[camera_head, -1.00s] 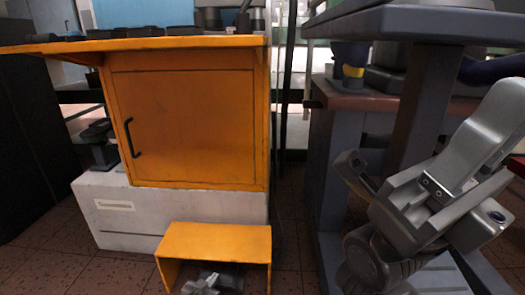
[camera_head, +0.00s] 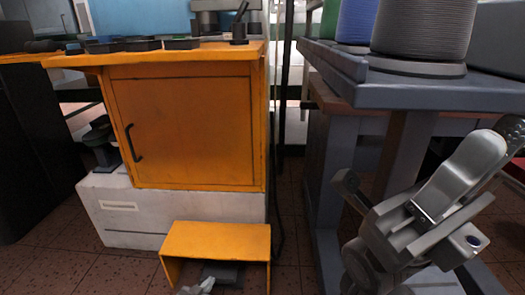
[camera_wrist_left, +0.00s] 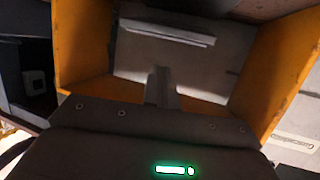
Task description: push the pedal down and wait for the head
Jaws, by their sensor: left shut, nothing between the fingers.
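An orange pedal guard (camera_head: 215,240) stands open-fronted on the floor below the orange cabinet. Under it, the dark grey pedal (camera_head: 222,271) shows in part. My left gripper (camera_head: 197,287) is at the bottom edge of the head view, in front of the guard's opening. It is shut and empty. In the left wrist view its fingers (camera_wrist_left: 161,84) point into the space between the guard's orange walls (camera_wrist_left: 83,45). A grey plate lies beyond the fingertips; I cannot tell whether they touch the pedal. My right gripper (camera_head: 357,190) is at the right; its jaw opening is unclear. The machine's head is not identifiable.
The orange cabinet (camera_head: 185,125) with a black handle stands on a white base (camera_head: 165,213). Dark trays (camera_head: 140,45) lie on its top. A grey table (camera_head: 430,95) carrying large spools stands at the right. Tiled floor shows between them.

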